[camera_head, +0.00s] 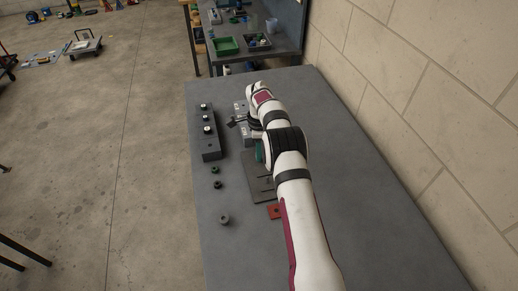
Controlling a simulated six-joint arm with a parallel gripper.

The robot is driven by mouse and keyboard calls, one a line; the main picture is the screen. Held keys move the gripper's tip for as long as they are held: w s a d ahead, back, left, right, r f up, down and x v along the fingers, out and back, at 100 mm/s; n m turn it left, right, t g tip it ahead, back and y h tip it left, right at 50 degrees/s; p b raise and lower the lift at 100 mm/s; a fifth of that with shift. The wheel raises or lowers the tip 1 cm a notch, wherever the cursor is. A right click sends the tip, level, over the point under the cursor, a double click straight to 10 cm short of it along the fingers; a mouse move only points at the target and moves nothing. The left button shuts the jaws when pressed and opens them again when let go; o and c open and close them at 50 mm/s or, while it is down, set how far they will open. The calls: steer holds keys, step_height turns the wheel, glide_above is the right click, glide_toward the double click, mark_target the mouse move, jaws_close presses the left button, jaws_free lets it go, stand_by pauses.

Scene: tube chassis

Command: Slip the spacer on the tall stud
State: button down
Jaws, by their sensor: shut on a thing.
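My gripper (236,122) is at the middle of the table, its dark fingers pointing left beside a light grey block (240,107). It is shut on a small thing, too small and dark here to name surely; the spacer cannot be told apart. The arm hides much of the grey block, and no tall stud can be made out for certain. A dark grey rail (211,142) with several white-and-black round pieces on top lies left of my gripper, apart from it.
Small dark round parts (216,170) and a grey ring (224,220) lie on the grey table (225,260) near its left edge. A dark flat plate (258,192) and an orange-red piece (273,211) lie partly under my arm. A block wall stands right.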

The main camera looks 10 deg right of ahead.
stand_by(0.3)
steer(key=shift+r, duration=2.55)
steer(key=shift+f, duration=0.3)
steer(key=shift+f, duration=2.35)
steer(key=shift+r, duration=2.65)
steer(key=c, duration=0.6)
jaws_free()
steer(key=shift+c, duration=0.2)
step_height(320, 180, up, 12)
